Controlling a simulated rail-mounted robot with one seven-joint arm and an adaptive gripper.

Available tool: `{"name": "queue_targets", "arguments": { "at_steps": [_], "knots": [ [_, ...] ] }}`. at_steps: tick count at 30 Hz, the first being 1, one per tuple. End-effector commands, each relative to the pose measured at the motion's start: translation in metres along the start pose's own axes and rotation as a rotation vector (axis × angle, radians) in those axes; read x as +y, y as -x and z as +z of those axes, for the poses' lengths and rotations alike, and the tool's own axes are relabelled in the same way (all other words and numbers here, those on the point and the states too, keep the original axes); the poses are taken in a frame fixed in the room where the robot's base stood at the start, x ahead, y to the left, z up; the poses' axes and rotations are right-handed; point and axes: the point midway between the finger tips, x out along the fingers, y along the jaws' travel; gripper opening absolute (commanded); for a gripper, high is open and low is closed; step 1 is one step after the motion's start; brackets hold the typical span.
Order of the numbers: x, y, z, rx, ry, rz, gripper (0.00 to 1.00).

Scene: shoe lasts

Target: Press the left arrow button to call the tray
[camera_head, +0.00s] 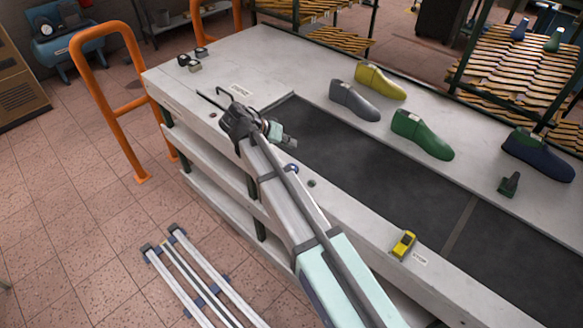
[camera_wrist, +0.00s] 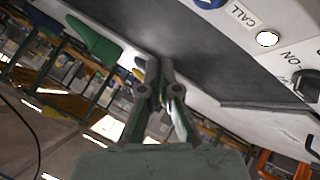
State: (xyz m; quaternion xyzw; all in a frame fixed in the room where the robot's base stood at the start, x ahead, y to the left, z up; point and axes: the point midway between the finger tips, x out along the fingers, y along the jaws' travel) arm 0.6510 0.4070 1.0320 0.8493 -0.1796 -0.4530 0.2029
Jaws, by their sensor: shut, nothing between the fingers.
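In the wrist view a blue round button (camera_wrist: 206,3) with a white mark is cut off by the top edge, so its arrow cannot be made out. A CALL label (camera_wrist: 244,15) sits beside it on the white panel. My gripper (camera_wrist: 155,62) is shut and empty, with its fingers seen against the dark belt (camera_wrist: 215,55). The button lies off to the right of the fingertips, apart from them. In the head view my gripper (camera_head: 289,142) hangs near the left end of the belt, and a small blue spot (camera_head: 292,168) shows beside my arm.
A lit white button (camera_wrist: 267,38) and a dark ON switch (camera_wrist: 306,84) are on the panel. Grey (camera_head: 354,101), yellow (camera_head: 380,82), green (camera_head: 422,135) and dark blue (camera_head: 538,155) shoe lasts stand along the far side. A yellow device (camera_head: 403,244) sits on the near edge.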

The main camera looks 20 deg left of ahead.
Motion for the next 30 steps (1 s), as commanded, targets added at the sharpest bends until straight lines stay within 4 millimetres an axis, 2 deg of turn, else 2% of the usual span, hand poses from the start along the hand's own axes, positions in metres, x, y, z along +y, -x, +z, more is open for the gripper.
{"name": "queue_targets", "arguments": {
  "at_steps": [15,21,30],
  "knots": [
    [-0.033,-0.045,0.033,0.000,0.000,0.000,0.00],
    [-0.038,-0.052,0.038,0.000,-0.001,0.000,0.00],
    [-0.038,-0.052,0.038,0.000,-0.001,0.000,0.00]
  ]
}}
